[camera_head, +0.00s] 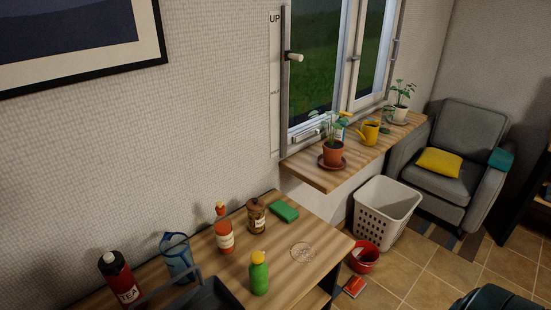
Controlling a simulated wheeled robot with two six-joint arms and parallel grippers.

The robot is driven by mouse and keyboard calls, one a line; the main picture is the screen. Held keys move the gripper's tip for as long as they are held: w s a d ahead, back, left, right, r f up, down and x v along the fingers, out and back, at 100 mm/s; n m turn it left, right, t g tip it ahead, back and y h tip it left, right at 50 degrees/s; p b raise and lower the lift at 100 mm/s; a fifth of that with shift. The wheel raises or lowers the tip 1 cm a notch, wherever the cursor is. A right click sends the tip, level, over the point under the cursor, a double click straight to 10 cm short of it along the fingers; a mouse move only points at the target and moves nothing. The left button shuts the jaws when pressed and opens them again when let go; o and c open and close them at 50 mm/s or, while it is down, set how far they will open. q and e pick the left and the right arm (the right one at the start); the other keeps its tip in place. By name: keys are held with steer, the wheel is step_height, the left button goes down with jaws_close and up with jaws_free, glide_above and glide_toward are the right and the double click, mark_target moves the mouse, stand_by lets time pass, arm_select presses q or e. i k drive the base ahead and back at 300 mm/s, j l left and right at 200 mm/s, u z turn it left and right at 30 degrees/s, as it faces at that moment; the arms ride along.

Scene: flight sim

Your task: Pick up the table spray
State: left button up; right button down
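No bottle is clearly marked as the table spray. On the wooden table (285,262) stand a green bottle with a yellow cap (258,274) near the front edge and an orange-red bottle with a pale label (223,230) farther back. On the window sill, a small blue and yellow item (342,124), possibly a spray bottle, is partly hidden behind a potted plant (333,150). Neither of my grippers is in view.
A white basket (384,213) and red bucket (364,257) stand on the floor.

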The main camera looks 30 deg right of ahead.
mark_target(258, 273)
steer(key=z, duration=0.85)
